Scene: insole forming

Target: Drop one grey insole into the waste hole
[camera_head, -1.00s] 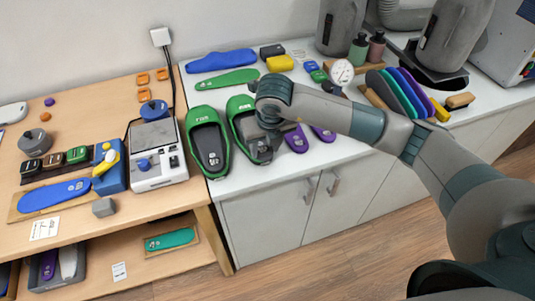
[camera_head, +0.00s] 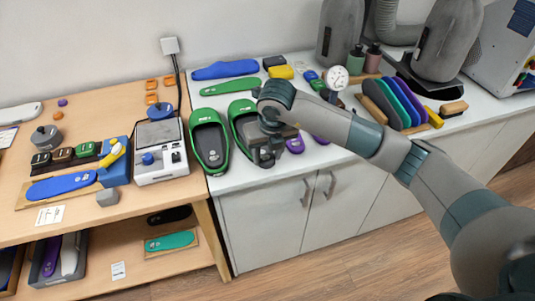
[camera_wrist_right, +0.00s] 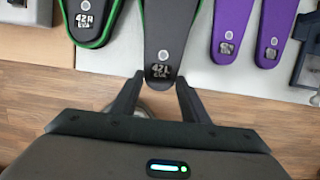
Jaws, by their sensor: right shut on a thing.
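My right gripper (camera_head: 264,158) is at the front edge of the white counter, over the heel end of the right green-rimmed form (camera_head: 238,106). In the right wrist view its fingers (camera_wrist_right: 160,80) are shut on the heel end of a dark grey insole (camera_wrist_right: 161,58) marked 42L. The insole lies along the green-rimmed form; I cannot tell whether it is lifted. A second dark grey insole (camera_head: 210,140), marked 42R in the wrist view (camera_wrist_right: 87,22), lies in the left green-rimmed form (camera_head: 194,145). I cannot make out the waste hole. My left gripper is out of view.
Purple insoles (camera_wrist_right: 232,25) lie right of the gripper. A dial gauge (camera_head: 337,78) and a rack of coloured insoles (camera_head: 385,105) stand farther right. A white machine (camera_head: 160,150) stands on the wooden table at left. The floor (camera_head: 310,275) before the counter is clear.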

